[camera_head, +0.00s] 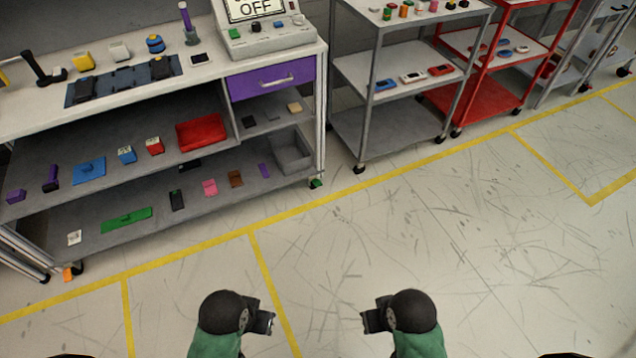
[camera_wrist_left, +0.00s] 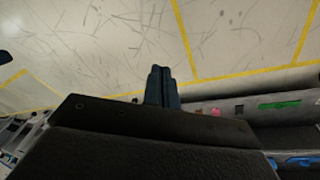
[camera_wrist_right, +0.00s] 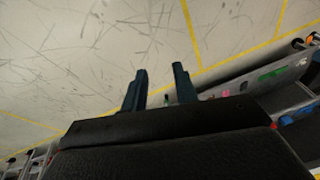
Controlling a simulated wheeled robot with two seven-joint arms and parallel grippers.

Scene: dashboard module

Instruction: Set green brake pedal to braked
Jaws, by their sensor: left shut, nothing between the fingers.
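A small green pedal (camera_head: 316,183) sits at the caster under the right front leg of the grey workbench. It is too small to tell whether it is up or pressed. My left gripper (camera_head: 268,322) is above the floor in front of the bench, well apart from the pedal. Its fingers lie together with nothing between them in the left wrist view (camera_wrist_left: 163,75). My right gripper (camera_head: 368,320) is also above the floor, apart from the pedal. Its fingers are spread and empty in the right wrist view (camera_wrist_right: 161,75).
The workbench (camera_head: 200,215) carries several loose parts on its shelves. An orange pedal (camera_head: 70,273) is at its left front caster. A grey cart (camera_head: 400,125) and a red cart (camera_head: 470,105) stand to the right. The floor (camera_head: 400,240) ahead is clear, with yellow lines.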

